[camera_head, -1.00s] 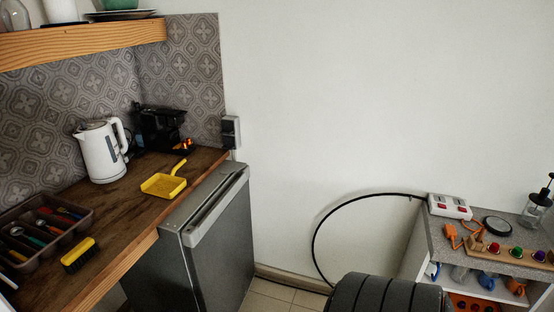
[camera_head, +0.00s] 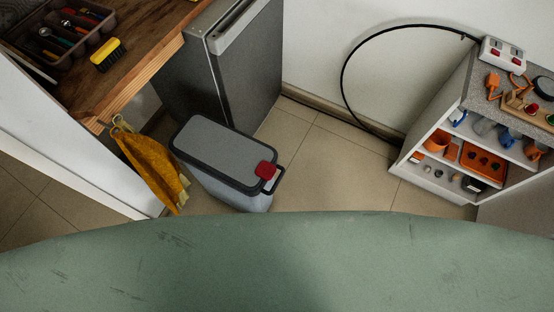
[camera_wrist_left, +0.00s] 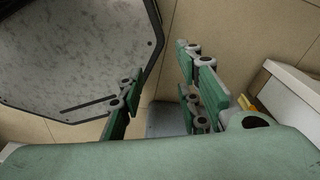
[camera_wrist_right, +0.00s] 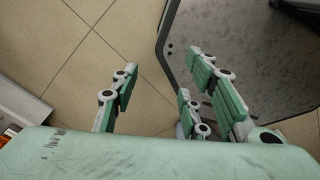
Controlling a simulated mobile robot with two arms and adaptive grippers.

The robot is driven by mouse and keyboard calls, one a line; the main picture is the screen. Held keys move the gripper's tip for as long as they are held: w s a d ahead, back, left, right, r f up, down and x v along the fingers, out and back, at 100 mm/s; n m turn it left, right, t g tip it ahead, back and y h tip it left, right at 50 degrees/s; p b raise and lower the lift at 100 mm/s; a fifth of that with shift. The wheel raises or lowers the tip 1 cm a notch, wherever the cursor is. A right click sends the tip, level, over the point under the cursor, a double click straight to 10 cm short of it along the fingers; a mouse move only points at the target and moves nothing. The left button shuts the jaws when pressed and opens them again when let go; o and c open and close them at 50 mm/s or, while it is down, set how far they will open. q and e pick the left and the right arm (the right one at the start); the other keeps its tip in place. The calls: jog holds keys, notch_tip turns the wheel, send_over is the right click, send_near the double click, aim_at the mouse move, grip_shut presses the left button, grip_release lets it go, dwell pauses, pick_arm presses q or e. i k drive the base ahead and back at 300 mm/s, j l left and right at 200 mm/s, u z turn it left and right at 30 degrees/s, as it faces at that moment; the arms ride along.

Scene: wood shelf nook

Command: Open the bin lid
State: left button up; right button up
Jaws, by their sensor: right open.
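The bin (camera_head: 232,190) stands on the tiled floor in the middle of the head view. Its grey lid (camera_head: 222,150) with a dark rim lies flat and shut on top. A red piece (camera_head: 265,169) and a dark handle loop (camera_head: 279,181) are at its right end. Neither gripper shows in the head view. In the left wrist view my left gripper (camera_wrist_left: 155,90) has its fingers apart with nothing seen between them. In the right wrist view my right gripper (camera_wrist_right: 163,88) is open and empty. The bin cannot be made out clearly in either wrist view.
A fridge (camera_head: 228,75) stands behind the bin. A yellow cloth (camera_head: 150,165) hangs at its left below the wooden counter (camera_head: 150,55). A low shelf unit (camera_head: 455,135) stands at the right. Tiled floor (camera_head: 330,165) between bin and shelf is clear.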

aim_at(240, 158)
jog(key=k+l+z, duration=0.35)
jog(key=k+l, duration=0.7)
jog(key=i+l, duration=0.05)
jog(key=l, duration=0.05)
